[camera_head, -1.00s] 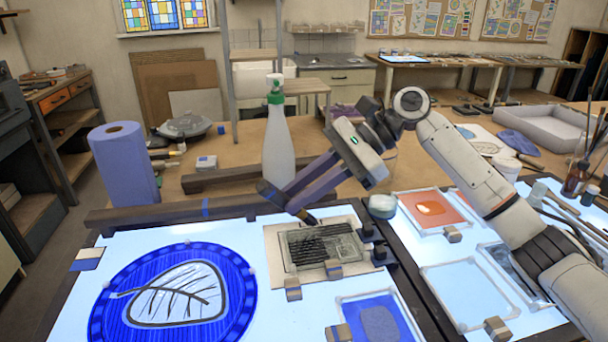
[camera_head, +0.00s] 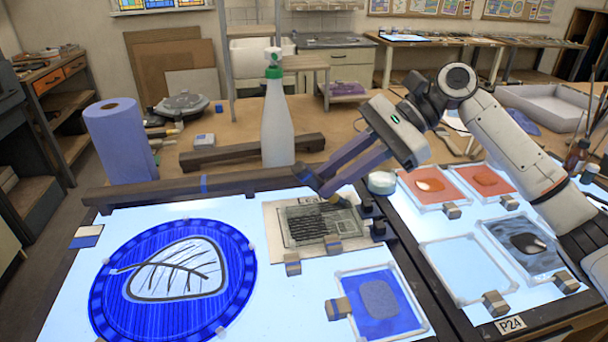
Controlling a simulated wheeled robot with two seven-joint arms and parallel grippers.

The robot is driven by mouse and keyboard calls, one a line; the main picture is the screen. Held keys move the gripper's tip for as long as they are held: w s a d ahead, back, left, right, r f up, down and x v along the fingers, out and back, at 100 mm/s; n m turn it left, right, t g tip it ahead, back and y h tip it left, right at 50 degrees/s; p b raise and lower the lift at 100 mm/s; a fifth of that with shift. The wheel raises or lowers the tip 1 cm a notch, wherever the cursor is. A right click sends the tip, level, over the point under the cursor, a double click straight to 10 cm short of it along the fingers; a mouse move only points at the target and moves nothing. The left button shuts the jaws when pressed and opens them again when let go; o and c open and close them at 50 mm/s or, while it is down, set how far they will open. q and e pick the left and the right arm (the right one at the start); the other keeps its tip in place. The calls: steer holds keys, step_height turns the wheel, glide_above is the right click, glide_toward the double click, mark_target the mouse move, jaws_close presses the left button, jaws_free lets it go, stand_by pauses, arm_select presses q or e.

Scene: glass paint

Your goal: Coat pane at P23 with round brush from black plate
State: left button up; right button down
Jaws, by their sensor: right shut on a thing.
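My right gripper (camera_head: 322,182) reaches in from the right, its fingers pointing down and left above the dark bar behind the light table. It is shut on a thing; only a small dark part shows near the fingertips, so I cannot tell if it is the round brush. A glass plate with a black patch (camera_head: 526,243) lies on the right light panel. A clear pane (camera_head: 463,266) lies left of it. A label reading P24 (camera_head: 510,325) is on the front edge; no P23 label is readable. A dark-streaked pane (camera_head: 318,222) lies below the gripper. My left gripper is out of view.
A white spray bottle (camera_head: 277,125) stands just behind the gripper. A blue paper roll (camera_head: 120,142) stands at left. A round blue leaf panel (camera_head: 175,278), a blue pane (camera_head: 380,298) and two orange panes (camera_head: 430,185) lie on the light panels. Small clips edge several panes.

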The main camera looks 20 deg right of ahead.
mark_target(321, 180)
steer(key=shift+s+a+r+p, duration=0.15)
steer(key=shift+a+p, duration=0.1)
steer(key=shift+a, duration=0.3)
steer(key=shift+s+a+r+p, duration=0.15)
steer(key=shift+a+p, duration=0.1)
steer(key=shift+a, duration=0.3)
steer(key=shift+w+a+f, duration=0.15)
steer(key=shift+a+f, duration=0.1)
steer(key=shift+a, duration=0.35)
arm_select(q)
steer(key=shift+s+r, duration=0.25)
arm_select(e)
steer(key=shift+f, duration=0.2)
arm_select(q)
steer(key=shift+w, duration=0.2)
arm_select(e)
steer(key=shift+d, duration=0.15)
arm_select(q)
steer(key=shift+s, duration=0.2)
arm_select(e)
steer(key=shift+f, duration=0.45)
